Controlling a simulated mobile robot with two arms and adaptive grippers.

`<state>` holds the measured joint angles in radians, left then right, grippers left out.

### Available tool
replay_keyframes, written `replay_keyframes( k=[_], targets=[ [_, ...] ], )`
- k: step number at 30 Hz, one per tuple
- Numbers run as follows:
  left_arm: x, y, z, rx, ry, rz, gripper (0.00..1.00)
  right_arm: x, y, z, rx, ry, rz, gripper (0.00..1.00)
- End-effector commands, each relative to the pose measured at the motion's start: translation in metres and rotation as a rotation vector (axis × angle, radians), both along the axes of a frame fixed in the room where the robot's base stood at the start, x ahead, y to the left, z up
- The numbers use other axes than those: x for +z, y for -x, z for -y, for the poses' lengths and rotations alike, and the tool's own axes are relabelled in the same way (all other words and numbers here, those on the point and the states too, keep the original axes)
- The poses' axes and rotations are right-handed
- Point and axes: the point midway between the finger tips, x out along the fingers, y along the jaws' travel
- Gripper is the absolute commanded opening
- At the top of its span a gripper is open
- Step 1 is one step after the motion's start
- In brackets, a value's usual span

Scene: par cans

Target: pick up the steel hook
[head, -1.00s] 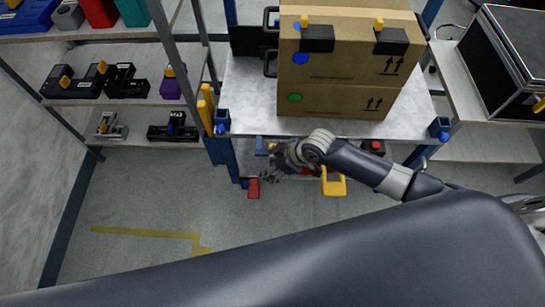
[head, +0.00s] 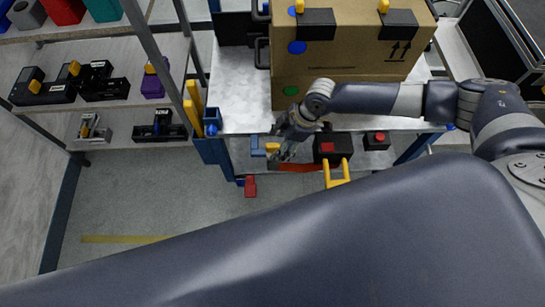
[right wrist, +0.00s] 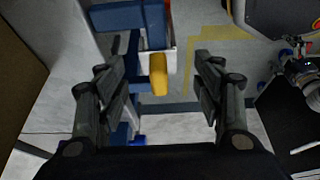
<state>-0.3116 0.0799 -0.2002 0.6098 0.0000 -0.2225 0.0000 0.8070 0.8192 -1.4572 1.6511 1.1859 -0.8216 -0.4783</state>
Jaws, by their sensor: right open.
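My right gripper (head: 279,144) is at the front edge of the workbench in the head view, above small items there. In the right wrist view its two fingers (right wrist: 165,95) are spread apart with nothing gripped. A yellow-ended piece (right wrist: 158,76) with a pale metal part beside it shows beyond and between the fingers. It appears as a small yellow piece (head: 272,148) beside the gripper in the head view. I cannot tell whether this is the steel hook; its shape is partly hidden. My left gripper is out of view.
A large cardboard box (head: 340,60) stands on the workbench (head: 240,100). Black boxes with red tops (head: 376,139) and a yellow forked piece (head: 337,172) are right of the gripper. A blue piece (head: 257,146) is left of it. A shelf rack (head: 150,115) stands further left.

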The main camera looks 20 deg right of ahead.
Motion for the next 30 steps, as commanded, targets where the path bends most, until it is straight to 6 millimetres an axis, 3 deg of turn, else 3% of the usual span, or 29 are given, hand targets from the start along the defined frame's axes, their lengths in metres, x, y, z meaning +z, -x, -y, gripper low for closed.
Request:
replay_keyframes(
  k=[12, 20, 23, 28, 30],
  targets=[
    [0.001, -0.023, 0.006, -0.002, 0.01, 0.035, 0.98, -0.046, -0.007, -0.018, 0.0, 0.0, 0.0, 0.62],
    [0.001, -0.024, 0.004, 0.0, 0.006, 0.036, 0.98, -0.048, -0.007, -0.019, 0.0, 0.0, 0.001, 0.62],
    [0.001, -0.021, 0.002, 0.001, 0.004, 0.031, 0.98, -0.048, -0.007, -0.019, 0.0, 0.0, 0.001, 0.44],
    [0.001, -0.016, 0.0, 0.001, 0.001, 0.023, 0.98, -0.048, -0.007, -0.019, 0.0, 0.0, 0.001, 0.05],
    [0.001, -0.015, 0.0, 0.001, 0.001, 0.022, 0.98, -0.048, -0.007, -0.019, 0.0, -0.001, 0.001, 0.0]
  ],
)
